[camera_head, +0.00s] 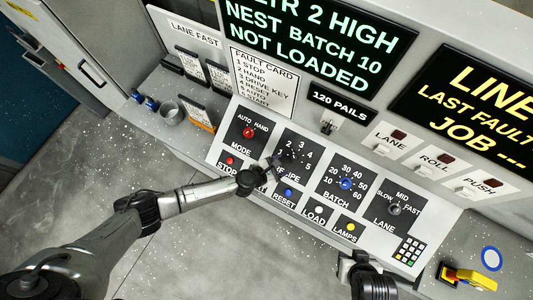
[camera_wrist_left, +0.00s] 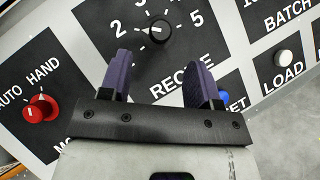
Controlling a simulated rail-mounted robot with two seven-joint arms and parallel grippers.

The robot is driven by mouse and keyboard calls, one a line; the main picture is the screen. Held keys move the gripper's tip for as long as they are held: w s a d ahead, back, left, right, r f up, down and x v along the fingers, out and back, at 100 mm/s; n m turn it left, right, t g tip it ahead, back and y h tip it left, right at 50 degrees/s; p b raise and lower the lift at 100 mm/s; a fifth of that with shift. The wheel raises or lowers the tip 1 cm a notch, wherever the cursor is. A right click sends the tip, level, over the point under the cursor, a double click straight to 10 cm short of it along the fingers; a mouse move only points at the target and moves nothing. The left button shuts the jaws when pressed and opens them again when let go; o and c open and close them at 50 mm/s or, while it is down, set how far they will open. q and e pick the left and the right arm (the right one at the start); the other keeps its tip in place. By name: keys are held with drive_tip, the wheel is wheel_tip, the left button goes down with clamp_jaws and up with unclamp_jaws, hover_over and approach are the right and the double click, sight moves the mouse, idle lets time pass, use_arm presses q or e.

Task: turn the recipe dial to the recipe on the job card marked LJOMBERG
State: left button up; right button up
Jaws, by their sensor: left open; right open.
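The black recipe dial (camera_head: 292,155) is on the sloped console panel, among numbers including 2, 3, 4 and 5. In the left wrist view the dial (camera_wrist_left: 160,30) shows a pale mark on its left side, roughly toward the 2; the exact setting is unclear. My left gripper (camera_head: 271,164) is open just beside the dial. Its purple fingers (camera_wrist_left: 160,78) are spread below the dial, with nothing between them. My right gripper (camera_head: 358,262) is open near the panel's front edge. Small cards (camera_head: 187,62) stand at the left; their writing is too small to read, and LJOMBERG is not legible.
The red mode knob (camera_head: 248,132), blue batch knob (camera_head: 346,184) and lane knob (camera_head: 394,208) are nearby. Below sit the blue reset button (camera_head: 288,192) and white load button (camera_head: 320,211). A grey cup (camera_head: 170,113) stands left; a yellow-and-red item (camera_head: 468,277) lies right.

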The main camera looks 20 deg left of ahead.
use_arm(q)
drive_tip(key=v, duration=0.6)
drive_tip(key=shift+s+a, duration=0.2)
drive_tip(key=shift+s, duration=0.1)
idle(0.4)
